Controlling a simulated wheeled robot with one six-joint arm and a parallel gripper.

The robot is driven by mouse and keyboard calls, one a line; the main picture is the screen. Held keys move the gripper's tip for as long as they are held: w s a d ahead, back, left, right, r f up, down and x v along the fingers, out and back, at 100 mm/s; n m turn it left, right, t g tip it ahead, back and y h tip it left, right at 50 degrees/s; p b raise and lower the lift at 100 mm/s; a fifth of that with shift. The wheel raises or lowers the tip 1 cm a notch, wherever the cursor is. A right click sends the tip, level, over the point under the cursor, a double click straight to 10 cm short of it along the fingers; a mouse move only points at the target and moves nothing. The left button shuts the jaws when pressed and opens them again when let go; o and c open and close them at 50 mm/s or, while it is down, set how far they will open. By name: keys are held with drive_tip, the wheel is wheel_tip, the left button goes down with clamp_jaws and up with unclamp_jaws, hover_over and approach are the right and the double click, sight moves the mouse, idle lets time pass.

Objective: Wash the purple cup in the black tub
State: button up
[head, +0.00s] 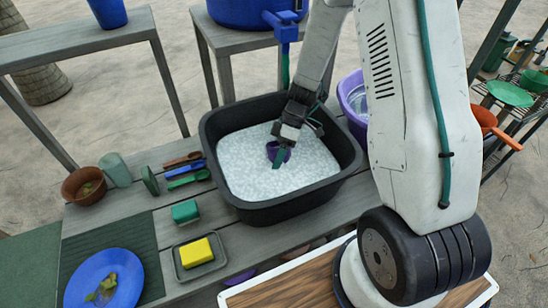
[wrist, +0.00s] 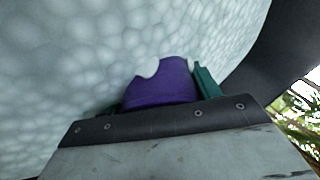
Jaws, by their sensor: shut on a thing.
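The black tub (head: 222,194) stands on the grey slatted bench, filled with white suds (head: 245,165). My gripper (head: 281,152) reaches down into the tub and is shut on the purple cup (head: 272,150). The cup sits at the level of the suds, near the tub's middle. In the wrist view the purple cup (wrist: 162,85) shows just past the gripper's dark edge, with a green fingertip (wrist: 205,82) beside it and suds around it. The cup's lower part is hidden, and I cannot tell how deep it is.
Left of the tub lie several utensils (head: 187,181), a green sponge (head: 185,211) and a yellow sponge (head: 196,252) on a small tray. A blue plate with food scraps (head: 78,289) and a brown bowl (head: 75,196) are farther left. A purple tub (head: 345,85) stands behind right.

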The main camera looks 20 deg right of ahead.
drive_tip(key=shift+a, duration=1.25)
drive_tip(key=shift+d, duration=0.65)
wheel_tip(320, 180, up, 20)
drive_tip(key=shift+f, duration=0.2)
drive_tip(key=shift+a, duration=0.1)
idle(1.1)
